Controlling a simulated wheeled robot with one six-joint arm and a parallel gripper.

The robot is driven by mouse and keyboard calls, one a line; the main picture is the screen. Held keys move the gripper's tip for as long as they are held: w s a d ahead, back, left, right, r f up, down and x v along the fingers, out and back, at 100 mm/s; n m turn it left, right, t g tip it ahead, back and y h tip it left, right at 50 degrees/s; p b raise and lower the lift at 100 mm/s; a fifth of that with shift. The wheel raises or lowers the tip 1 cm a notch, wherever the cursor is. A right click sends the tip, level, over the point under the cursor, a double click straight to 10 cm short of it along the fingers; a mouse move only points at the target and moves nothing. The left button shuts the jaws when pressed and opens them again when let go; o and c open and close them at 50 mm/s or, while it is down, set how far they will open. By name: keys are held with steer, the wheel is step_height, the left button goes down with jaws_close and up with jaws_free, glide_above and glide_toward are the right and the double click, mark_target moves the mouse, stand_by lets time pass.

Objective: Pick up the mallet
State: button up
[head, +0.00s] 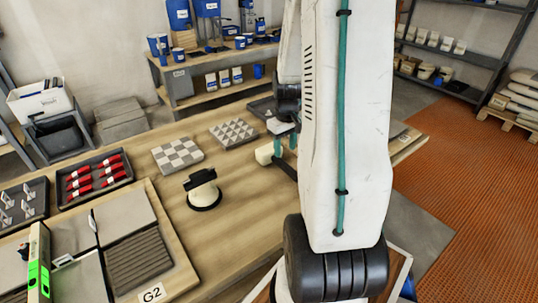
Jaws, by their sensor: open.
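The mallet (264,154) lies on the wooden table, with a cream head. A dark bar that looks like its handle runs right and toward me until my arm hides it. My gripper (285,147) is just above and right of the mallet head, with teal fingers pointing down. The fingers are apart and nothing shows between them. My large white arm link covers the area to the right, so I cannot tell whether the fingers touch the handle.
A cream tool with a black ring base (203,190) stands left of the mallet. Two patterned tile samples (178,154) (233,133) lie behind it. A tray of red-handled tools (95,178) and a tiled board marked G2 (183,284) are at left. Bare wood lies between.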

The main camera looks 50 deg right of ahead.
mark_target(284, 163)
steer(key=f, duration=0.7)
steer(key=shift+s+a+f, duration=0.1)
steer(key=shift+a+f, duration=0.1)
steer(key=shift+f, duration=0.05)
jaws_close()
